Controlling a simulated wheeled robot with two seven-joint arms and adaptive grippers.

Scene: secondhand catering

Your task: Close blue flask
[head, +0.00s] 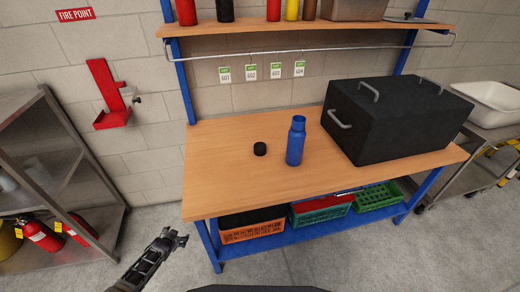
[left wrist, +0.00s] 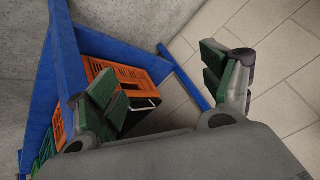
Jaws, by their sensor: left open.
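A blue flask (head: 296,143) stands upright and open at the top on the wooden workbench (head: 225,188). A small black cap (head: 260,149) lies on the bench to its left, apart from it. My left gripper (head: 176,238) is in front of the bench's left front corner, below and away from the flask and cap. In the left wrist view its two green-padded fingers (left wrist: 168,85) are spread, with nothing between them. My right gripper is in neither view.
A large black box (head: 400,125) with handles stands right of the flask. Orange (head: 252,231) and green (head: 322,214) crates sit on the lower shelf. An upper shelf (head: 300,27) holds several bottles. The bench's left part is clear. A metal rack (head: 60,150) stands at the left.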

